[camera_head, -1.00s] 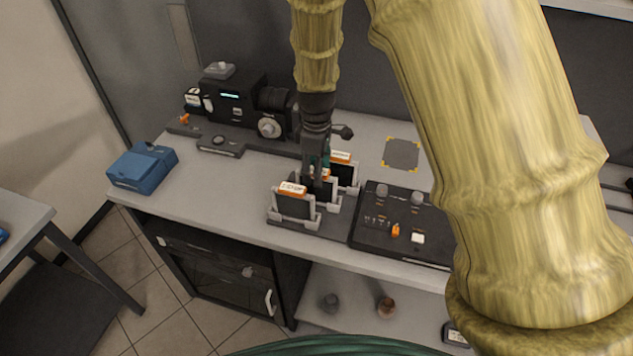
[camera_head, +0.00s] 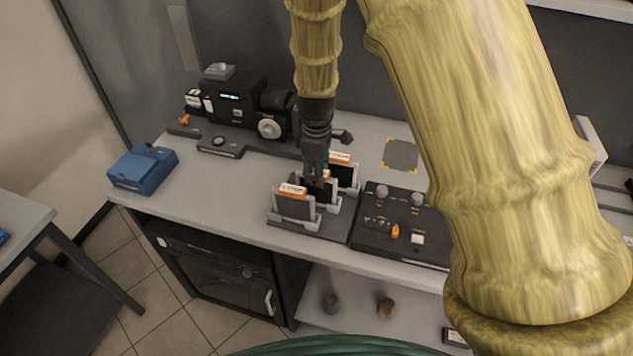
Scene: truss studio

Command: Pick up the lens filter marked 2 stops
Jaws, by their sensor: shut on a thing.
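Several lens filters stand upright in a grey rack (camera_head: 289,232) on the workbench. The nearest filter (camera_head: 295,206) is a dark plate with an orange and white label on top that seems to read 1 stop. A middle filter (camera_head: 326,188) stands behind it, mostly hidden by my gripper. A rear filter (camera_head: 346,171) has an orange and white label that I cannot read fully. My gripper (camera_head: 318,180) points down over the middle filter and is shut on its top. The middle filter's label is mostly covered, so its marking cannot be read. It still stands in the rack.
A black control panel (camera_head: 375,236) with knobs sits right of the rack. A black camera-like device (camera_head: 236,106) stands at the back left, and a blue box (camera_head: 143,168) at the left end. A grey square mat (camera_head: 401,154) with yellow corners lies clear at the back.

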